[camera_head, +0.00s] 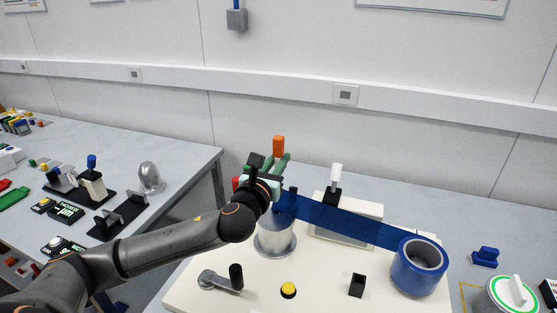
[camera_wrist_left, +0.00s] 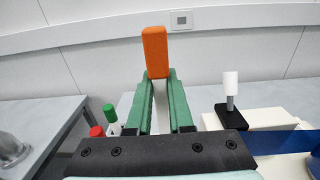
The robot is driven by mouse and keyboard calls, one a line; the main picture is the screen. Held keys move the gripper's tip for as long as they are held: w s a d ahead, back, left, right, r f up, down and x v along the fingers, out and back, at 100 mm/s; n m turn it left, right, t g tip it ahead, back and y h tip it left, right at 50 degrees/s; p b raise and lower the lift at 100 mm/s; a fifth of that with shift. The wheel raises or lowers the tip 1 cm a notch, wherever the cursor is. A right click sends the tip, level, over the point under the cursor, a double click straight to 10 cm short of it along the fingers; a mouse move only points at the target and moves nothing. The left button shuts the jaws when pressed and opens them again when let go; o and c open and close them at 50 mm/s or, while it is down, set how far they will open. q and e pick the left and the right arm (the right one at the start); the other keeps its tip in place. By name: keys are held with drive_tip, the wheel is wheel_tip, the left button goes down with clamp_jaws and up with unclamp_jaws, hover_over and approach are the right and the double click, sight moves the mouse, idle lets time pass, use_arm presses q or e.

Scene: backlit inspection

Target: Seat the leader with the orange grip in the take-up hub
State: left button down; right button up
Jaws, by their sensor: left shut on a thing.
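The leader's orange grip (camera_head: 278,146) stands upright between the green fingers of my left gripper (camera_head: 279,165). In the left wrist view the orange grip (camera_wrist_left: 155,52) rises at the tips of the green fingers (camera_wrist_left: 158,85), which are shut on it. A blue film strip (camera_head: 350,222) runs from a blue roll (camera_head: 420,268) at the right to just below my left gripper. The take-up hub, a silvery cylinder (camera_head: 275,240), stands below the gripper. The gripper and strip hide part of its top, and the grip is above it. My right gripper is not in view.
The cream base plate (camera_head: 320,290) carries a crank with a black knob (camera_head: 236,276), a yellow button (camera_head: 288,289), a black block (camera_head: 357,285) and a white-topped post (camera_head: 336,178). A second bench (camera_head: 180,165) with several devices stands at the left.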

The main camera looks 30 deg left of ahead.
use_arm(q)
drive_tip(key=shift+p, duration=0.35)
drive_tip(key=shift+f+b, duration=2)
drive_tip(key=shift+f, duration=0.95)
drive_tip(key=shift+p, duration=0.9)
wheel_tip(320, 180, down, 6)
drive_tip(key=b, duration=0.4)
drive_tip(key=shift+f, duration=0.25)
idle(1.1)
drive_tip(key=shift+f, duration=0.2)
